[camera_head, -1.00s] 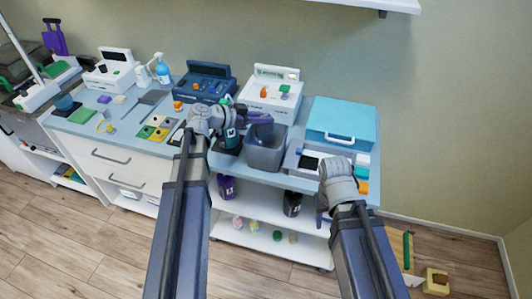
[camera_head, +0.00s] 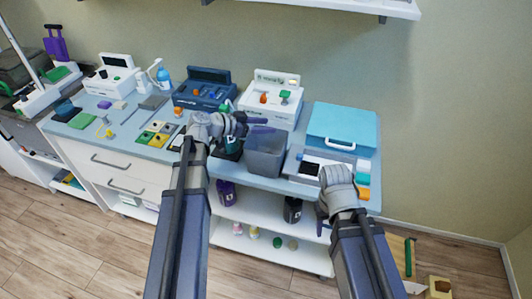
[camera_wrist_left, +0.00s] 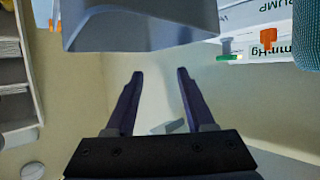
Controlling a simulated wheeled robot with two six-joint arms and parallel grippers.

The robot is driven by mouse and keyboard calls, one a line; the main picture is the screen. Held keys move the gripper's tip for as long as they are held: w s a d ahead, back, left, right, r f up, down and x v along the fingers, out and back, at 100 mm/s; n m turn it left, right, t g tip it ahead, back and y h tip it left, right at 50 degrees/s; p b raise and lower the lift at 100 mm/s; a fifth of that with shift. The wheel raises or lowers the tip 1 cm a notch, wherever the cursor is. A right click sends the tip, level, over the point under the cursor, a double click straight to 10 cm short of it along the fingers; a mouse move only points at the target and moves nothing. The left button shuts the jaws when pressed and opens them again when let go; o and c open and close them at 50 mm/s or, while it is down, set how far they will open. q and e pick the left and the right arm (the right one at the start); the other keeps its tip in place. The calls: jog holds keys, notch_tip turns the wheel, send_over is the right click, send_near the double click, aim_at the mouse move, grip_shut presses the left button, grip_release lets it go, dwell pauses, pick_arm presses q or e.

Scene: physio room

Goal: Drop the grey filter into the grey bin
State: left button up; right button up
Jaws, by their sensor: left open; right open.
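The grey bin (camera_head: 265,158) stands at the front of the blue-grey counter, with its open top facing up. My left gripper (camera_head: 264,126) is open at the bin's upper rim, with its dark purple fingers pointing right. In the left wrist view, the open fingers (camera_wrist_left: 158,75) have empty space between their tips, and a grey wall, probably the bin's (camera_wrist_left: 140,28), fills the top. A small grey piece (camera_wrist_left: 168,127) shows low between the fingers; I cannot tell whether it is the filter. I cannot make out the grey filter elsewhere. My right gripper (camera_head: 321,225) is open before the counter's front edge.
A white pump device (camera_head: 270,98) and a dark blue device (camera_head: 204,90) stand behind the bin. A turquoise case (camera_head: 342,128) and a grey tray (camera_head: 300,166) are to its right. Dark jars (camera_head: 292,210) stand on the shelf below.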

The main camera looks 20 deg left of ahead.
pick_arm(q)
jog(key=p+v, duration=0.2)
jog(key=v, duration=0.5)
jog(key=shift+s+a+r+p, duration=0.1)
jog(key=shift+s+a+p, duration=0.15)
jog(key=shift+p, duration=0.15)
